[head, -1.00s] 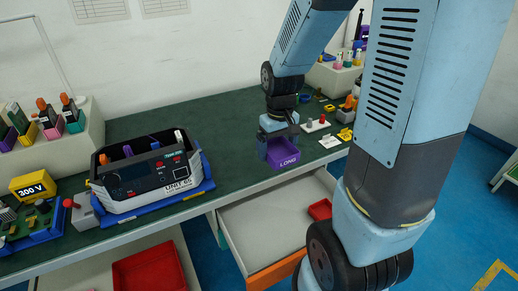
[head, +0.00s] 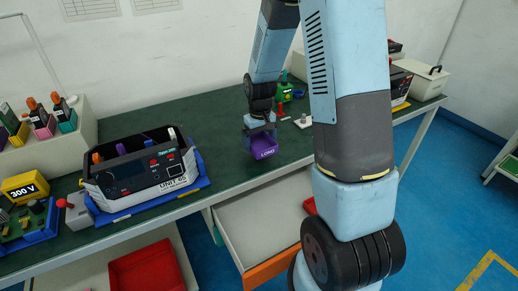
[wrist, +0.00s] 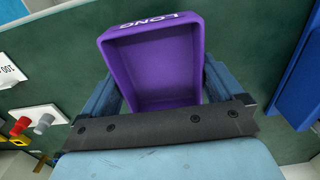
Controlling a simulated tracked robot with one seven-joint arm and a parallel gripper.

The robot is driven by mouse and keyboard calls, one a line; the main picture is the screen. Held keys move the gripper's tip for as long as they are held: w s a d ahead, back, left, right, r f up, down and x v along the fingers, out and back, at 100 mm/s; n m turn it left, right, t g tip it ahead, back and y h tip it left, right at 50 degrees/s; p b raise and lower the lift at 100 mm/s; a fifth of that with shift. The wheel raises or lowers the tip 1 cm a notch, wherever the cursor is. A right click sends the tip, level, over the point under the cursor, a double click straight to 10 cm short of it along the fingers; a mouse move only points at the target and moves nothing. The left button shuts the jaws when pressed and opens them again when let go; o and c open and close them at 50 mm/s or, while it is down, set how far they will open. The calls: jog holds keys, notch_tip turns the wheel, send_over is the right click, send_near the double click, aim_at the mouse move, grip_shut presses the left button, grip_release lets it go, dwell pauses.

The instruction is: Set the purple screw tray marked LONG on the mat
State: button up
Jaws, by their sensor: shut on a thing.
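The purple screw tray marked LONG (head: 263,148) is held by my gripper (head: 259,135) over the front part of the green bench top. In the wrist view the empty purple tray (wrist: 155,65) sits between the two blue-grey fingers of my gripper (wrist: 160,95), its LONG label at the far rim. The gripper is shut on it. I cannot tell how far its underside is above the bench. The green surface (head: 215,140) covers the bench; a separate mat is not clear to me.
The UNIT test box (head: 140,180) stands on a blue base to the left of the tray. Below the bench front an open drawer (head: 260,225) juts out. A red bin (head: 147,268) is lower left. Small red and grey posts (wrist: 30,122) stand beside the gripper.

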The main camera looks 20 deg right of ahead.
aim_at(259, 145)
jog(key=shift+w+f, duration=0.35)
jog(key=shift+f, duration=0.15)
jog(key=shift+w+f, duration=0.1)
jog(key=shift+f, duration=1.45)
jog(key=o, duration=0.7)
jog(key=shift+f, duration=0.1)
jog(key=shift+c, duration=0.2)
